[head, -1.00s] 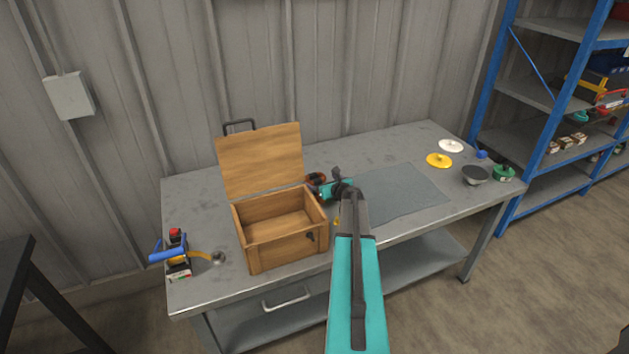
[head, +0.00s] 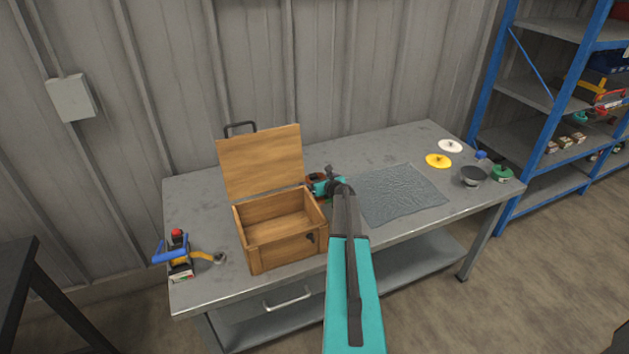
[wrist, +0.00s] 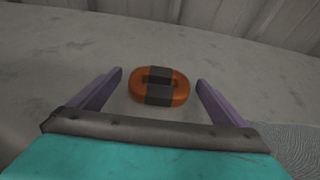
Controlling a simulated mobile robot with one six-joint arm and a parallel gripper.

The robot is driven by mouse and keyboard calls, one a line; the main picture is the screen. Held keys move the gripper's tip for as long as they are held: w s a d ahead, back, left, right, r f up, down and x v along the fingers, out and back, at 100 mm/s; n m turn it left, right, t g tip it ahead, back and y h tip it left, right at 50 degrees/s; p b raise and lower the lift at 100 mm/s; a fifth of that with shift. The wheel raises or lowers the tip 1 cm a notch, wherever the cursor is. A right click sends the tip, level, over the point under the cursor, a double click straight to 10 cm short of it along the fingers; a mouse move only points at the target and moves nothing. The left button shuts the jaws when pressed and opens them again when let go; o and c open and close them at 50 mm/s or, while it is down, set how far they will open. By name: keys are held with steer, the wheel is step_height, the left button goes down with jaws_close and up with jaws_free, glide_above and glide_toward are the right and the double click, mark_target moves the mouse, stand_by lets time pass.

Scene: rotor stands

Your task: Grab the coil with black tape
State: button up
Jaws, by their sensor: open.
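The coil (wrist: 178,86) is orange with a wide black tape band around its middle, and it lies flat on the grey table in the wrist view. My gripper (wrist: 160,80) is open, with one purple finger on each side of the coil and a gap to both. The coil lies between and slightly beyond the fingertips, apart from them. In the head view the coil (head: 316,178) is mostly hidden behind my teal gripper (head: 322,184), just right of the wooden box.
An open wooden box (head: 255,255) with its lid raised stands left of my gripper. A grey cloth (head: 402,194) lies to the right. Yellow (head: 438,160) and white (head: 450,146) discs and a dark bowl (head: 473,174) sit at the right end. A blue-handled tool (head: 178,258) stands at the left.

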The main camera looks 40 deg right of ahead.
stand_by(0.4)
steer(key=c, duration=1.4)
steer(key=shift+r, duration=0.2)
steer(key=shift+r+b, duration=0.3)
steer(key=shift+r, duration=1.25)
steer(key=s+a+b, duration=0.1)
steer(key=s+a, duration=0.1)
steer(key=s, duration=0.2)
steer(key=s+a+r+b, duration=0.1)
steer(key=s+a+b, duration=0.1)
steer(key=s, duration=0.3)
steer(key=s+a+b, duration=0.1)
steer(key=s+a, duration=0.3)
steer(key=s, duration=0.1)
steer(key=shift+r, duration=0.3)
